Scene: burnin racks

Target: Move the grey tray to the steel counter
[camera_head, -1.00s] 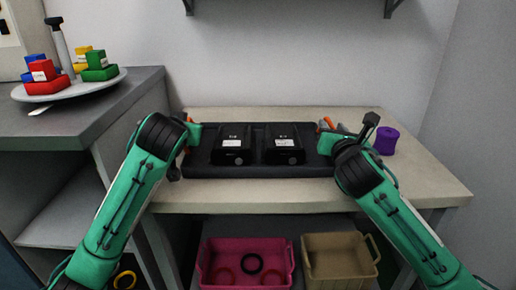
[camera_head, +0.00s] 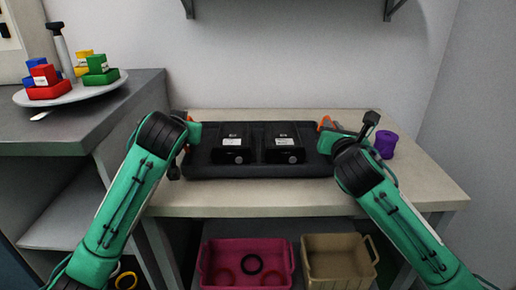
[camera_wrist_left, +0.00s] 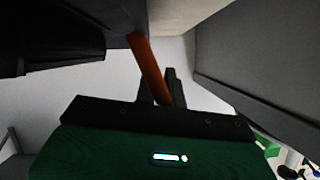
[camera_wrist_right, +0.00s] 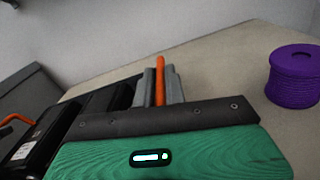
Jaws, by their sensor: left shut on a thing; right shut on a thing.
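The tray (camera_head: 262,172) looks dark grey to black and lies level at the back of the pale table, with two black boxes on it. It has an orange handle at each end. My left gripper (camera_head: 187,143) is at the tray's left end, shut on the left orange handle (camera_wrist_left: 146,65). My right gripper (camera_head: 327,132) is at its right end, shut on the right orange handle (camera_wrist_right: 160,78). I cannot tell whether the tray's underside touches the table. The grey counter (camera_head: 120,105), apparently the steel one, stands to the left, higher than the table.
A white plate (camera_head: 75,95) with coloured blocks and a dark-topped post stands on the grey counter. A purple spool (camera_head: 385,145) stands right of the tray. A pink tub (camera_head: 245,279) and a tan tub (camera_head: 340,268) are below the table. The counter's front right is clear.

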